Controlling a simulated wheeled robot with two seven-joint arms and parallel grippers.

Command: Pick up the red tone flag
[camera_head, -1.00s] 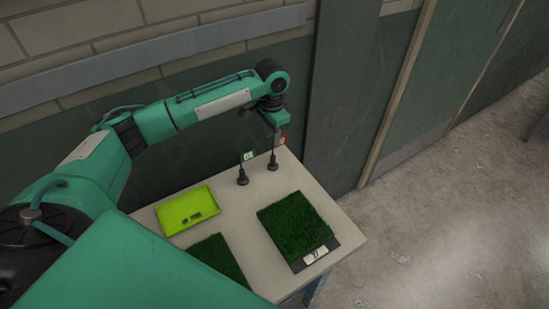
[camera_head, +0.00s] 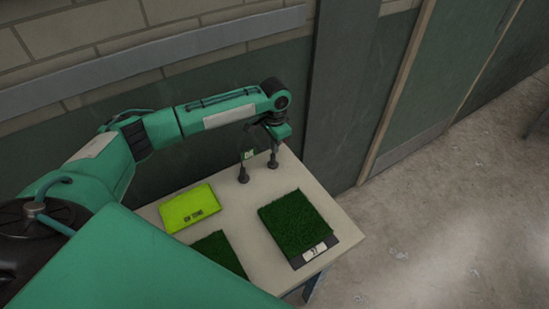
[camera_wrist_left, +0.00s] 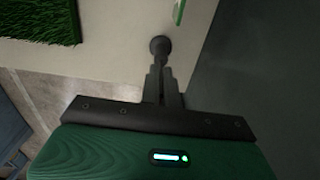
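The red flag panel is hidden in both views now. A dark round-based flag stand (camera_head: 272,163) is upright on the table directly under my left gripper (camera_head: 271,146). In the left wrist view its base (camera_wrist_left: 160,45) shows just beyond the fingertips of my left gripper (camera_wrist_left: 161,72). The fingers are close together around or right beside its stem; I cannot tell whether they grip it. The green flag's edge also shows in the wrist view (camera_wrist_left: 179,12). My right gripper is not in view.
A lime-green tray (camera_head: 180,205) with dark lettering lies on the pale table (camera_head: 240,222). Two turf samples (camera_head: 294,222) (camera_head: 218,254) lie nearer; the right one has a label. A wall stands close behind the table. Floor is open at the right.

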